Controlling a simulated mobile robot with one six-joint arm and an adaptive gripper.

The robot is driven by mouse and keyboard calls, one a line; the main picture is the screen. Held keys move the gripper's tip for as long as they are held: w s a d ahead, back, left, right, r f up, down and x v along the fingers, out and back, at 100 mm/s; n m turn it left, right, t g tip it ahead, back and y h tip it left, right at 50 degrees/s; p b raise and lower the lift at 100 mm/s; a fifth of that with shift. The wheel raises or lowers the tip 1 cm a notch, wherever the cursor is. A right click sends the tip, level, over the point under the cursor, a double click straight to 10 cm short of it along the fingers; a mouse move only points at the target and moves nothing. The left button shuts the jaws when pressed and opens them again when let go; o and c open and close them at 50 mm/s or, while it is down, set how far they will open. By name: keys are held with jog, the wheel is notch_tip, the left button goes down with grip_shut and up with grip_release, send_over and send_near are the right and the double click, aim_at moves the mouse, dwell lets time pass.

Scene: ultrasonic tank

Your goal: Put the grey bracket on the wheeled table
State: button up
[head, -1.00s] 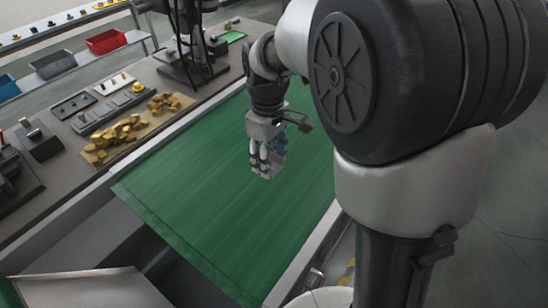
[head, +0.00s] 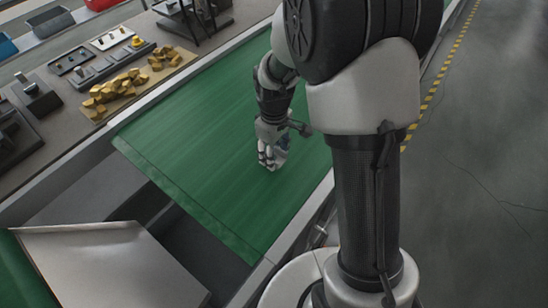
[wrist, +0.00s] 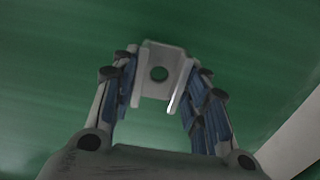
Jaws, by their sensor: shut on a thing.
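The grey bracket (wrist: 158,60) is a small U-shaped piece with a round hole in its middle plate. In the wrist view it sits between the two blue-padded fingers of my gripper (wrist: 163,95), which is shut on it. In the head view my gripper (head: 270,160) is over the green conveyor belt (head: 205,145), and the bracket is mostly hidden by the fingers there. I cannot tell whether the bracket touches the belt. I cannot make out the wheeled table in these views.
A workbench along the left holds a pile of yellow-brown pieces (head: 118,88), a dark device (head: 40,97) and small trays (head: 70,60). A grey sloped metal plate (head: 110,262) is at the lower left. Open floor (head: 470,170) with a yellow-black stripe (head: 432,92) lies at right.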

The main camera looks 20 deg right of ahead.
jog(key=shift+f, duration=1)
jog(key=shift+f+b, duration=0.2)
jog(key=shift+b, duration=0.1)
jog(key=o, duration=1.2)
jog(key=shift+o, duration=0.2)
notch_tip(320, 180, up, 12)
jog(key=p, duration=0.4)
jog(key=s+r+m+t, duration=0.2)
jog(key=s+r+m, duration=0.1)
jog(key=s+r, duration=0.8)
jog(key=s+r+m+t, duration=0.2)
jog(key=s+r+m, duration=0.1)
jog(key=s, duration=0.7)
jog(key=shift+s+m+t, duration=0.2)
jog(key=shift+m+t, duration=0.1)
jog(key=shift+m, duration=0.3)
